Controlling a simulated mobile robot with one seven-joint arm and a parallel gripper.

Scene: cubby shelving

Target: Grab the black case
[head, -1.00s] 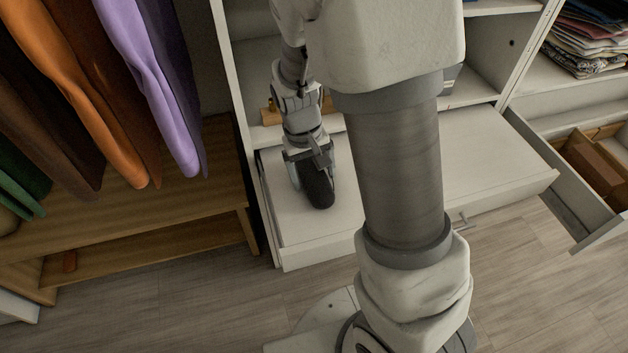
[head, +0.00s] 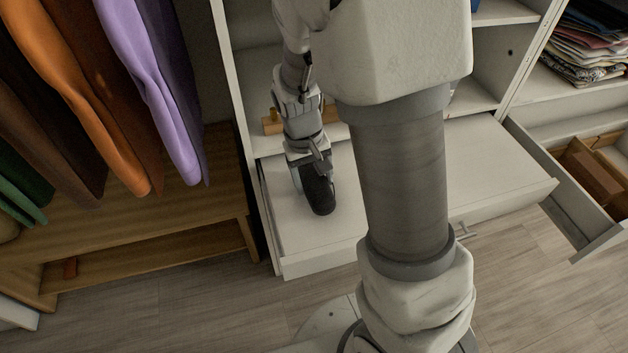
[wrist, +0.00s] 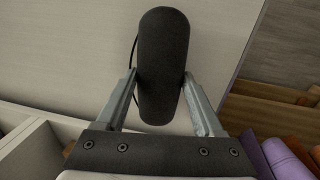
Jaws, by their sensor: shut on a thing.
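The black case (head: 319,194) is dark, rounded and elongated. In the head view it is at my gripper (head: 309,172), over the white drawer top on the left part of the shelving. In the wrist view the case (wrist: 163,62) stands lengthwise between the two fingers of my gripper (wrist: 160,88), which are shut on its sides. A thin dark cord or strap shows at its left edge in the wrist view. I cannot tell whether the case touches the white surface below.
The white drawer top (head: 480,170) is mostly clear. An open drawer (head: 590,200) holding brown boxes juts out at the right. Hanging clothes (head: 150,80) and a wooden bench (head: 130,235) are at the left. A small wooden object (head: 272,124) sits on the shelf behind my gripper.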

